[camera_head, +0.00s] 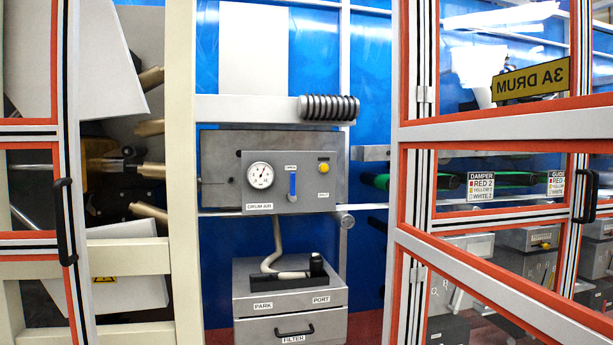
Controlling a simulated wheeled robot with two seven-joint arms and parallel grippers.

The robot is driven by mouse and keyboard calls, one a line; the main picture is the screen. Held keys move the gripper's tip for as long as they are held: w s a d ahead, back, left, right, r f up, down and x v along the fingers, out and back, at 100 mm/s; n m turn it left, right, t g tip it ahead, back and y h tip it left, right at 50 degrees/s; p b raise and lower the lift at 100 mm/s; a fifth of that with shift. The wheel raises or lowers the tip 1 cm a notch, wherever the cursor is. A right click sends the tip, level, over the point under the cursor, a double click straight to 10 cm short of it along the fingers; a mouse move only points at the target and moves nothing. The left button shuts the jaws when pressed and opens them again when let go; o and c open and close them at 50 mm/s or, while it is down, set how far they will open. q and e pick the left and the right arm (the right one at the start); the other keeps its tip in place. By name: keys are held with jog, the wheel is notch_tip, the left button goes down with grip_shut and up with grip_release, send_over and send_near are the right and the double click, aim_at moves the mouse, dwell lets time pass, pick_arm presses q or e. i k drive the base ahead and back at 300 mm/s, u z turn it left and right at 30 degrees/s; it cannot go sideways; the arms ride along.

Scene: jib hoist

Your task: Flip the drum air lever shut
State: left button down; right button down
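The drum air box (289,202) is a grey panel on the machine, straight ahead in the middle of the head view. Its label reads "DRUM AIR". A blue lever (292,187) stands upright on its face, under a small label too small to read surely. Neither of my grippers is in view, and nothing covers the lever.
An orange-edged door (425,120) with glass panes stands open at right, with a black handle (586,196). Another framed door (68,215) stands at left. Below the box is a grey unit (290,300) marked PARK, PORT and FILTER, with a hose (275,245). The space before the box looks clear.

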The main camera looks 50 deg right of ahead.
aim_at(291, 197)
jog(key=z, duration=1)
jog(key=i, duration=1.4)
jog(key=z, duration=0.85)
